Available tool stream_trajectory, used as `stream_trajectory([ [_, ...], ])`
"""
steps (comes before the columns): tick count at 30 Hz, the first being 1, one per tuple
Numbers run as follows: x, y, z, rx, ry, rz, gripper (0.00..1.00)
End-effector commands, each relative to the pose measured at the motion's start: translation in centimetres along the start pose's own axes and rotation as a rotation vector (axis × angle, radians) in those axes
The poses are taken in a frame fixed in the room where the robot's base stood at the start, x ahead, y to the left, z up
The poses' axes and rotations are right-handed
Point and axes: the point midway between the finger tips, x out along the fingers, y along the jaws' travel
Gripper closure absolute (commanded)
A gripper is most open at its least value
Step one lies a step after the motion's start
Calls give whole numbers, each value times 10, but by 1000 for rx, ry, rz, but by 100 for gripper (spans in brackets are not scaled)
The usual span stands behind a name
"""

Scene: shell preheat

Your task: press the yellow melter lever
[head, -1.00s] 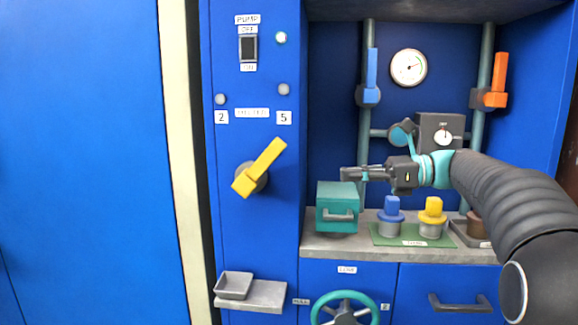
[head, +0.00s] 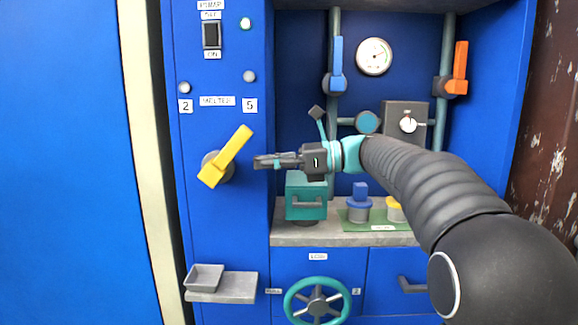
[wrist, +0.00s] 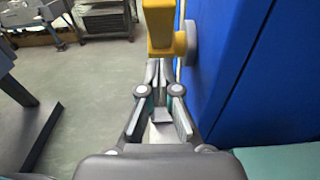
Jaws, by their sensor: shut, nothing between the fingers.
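The yellow melter lever (head: 226,157) is on the blue panel at the left in the head view, tilted with its upper end to the right, between the labels 2 and 5. It also shows at the top of the wrist view (wrist: 160,28), just beyond my fingertips. My gripper (head: 258,162) is shut and empty, to the right of the lever and pointing left at it. A small gap shows between them in the head view. In the wrist view my gripper (wrist: 158,66) has its tips close below the lever; whether they touch is hard to tell.
A teal box (head: 306,196) stands on the grey shelf below my gripper, beside a blue-topped piece (head: 360,202). A teal handwheel (head: 317,301) is lower down. A small grey tray (head: 204,278) sits on a ledge below the lever. Blue panel lies close right in the wrist view.

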Motion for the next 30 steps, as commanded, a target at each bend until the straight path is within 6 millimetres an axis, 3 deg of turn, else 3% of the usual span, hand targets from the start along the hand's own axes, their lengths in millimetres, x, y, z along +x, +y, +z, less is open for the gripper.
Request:
stream_trajectory([
  [9,19,0,21,-1,0,-1,100],
  [23,20,0,23,-1,0,-1,100],
  [30,23,4,34,-1,0,0,100],
])
